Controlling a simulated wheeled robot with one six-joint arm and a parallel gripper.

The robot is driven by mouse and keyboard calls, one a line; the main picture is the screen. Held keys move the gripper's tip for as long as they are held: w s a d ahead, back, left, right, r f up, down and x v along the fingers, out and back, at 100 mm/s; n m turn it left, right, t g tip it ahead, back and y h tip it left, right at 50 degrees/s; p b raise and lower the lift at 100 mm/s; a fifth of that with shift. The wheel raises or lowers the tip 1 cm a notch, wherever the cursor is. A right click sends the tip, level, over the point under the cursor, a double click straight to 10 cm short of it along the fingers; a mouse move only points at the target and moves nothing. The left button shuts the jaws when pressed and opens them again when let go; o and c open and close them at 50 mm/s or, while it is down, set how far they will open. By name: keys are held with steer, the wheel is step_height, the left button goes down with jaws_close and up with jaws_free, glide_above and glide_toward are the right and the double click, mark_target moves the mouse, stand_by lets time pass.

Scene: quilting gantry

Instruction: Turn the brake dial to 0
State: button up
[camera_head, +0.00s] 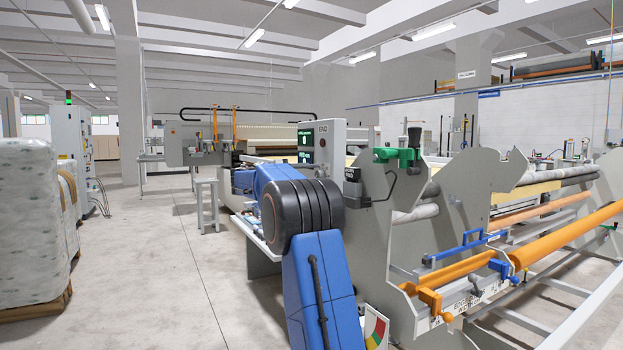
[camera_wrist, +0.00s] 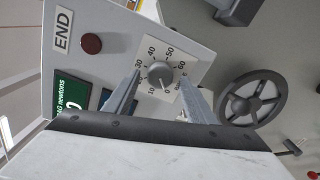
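The brake dial (camera_wrist: 160,74) is a round grey knob on a white scale plate (camera_wrist: 150,47) with numbers around it, in the middle of the wrist view. Its white pointer is turned toward the low end of the scale, close to the 0 mark. My gripper (camera_wrist: 160,78) is open, with one finger on each side of the knob and a visible gap to it. The control box (camera_head: 330,133) with the dial stands beyond my blue arm in the head view. The dial and my gripper cannot be made out there.
A dark red button (camera_wrist: 92,43) and an END label (camera_wrist: 63,30) sit left of the dial. A green display (camera_wrist: 72,97) is partly hidden. A dark handwheel (camera_wrist: 252,98) is to the right. Wrapped rolls (camera_head: 30,210) stand at left; the floor aisle (camera_head: 150,260) is clear.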

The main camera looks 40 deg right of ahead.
steer(key=v, duration=1.7)
steer(key=shift+a, duration=0.2)
steer(key=shift+s, duration=0.15)
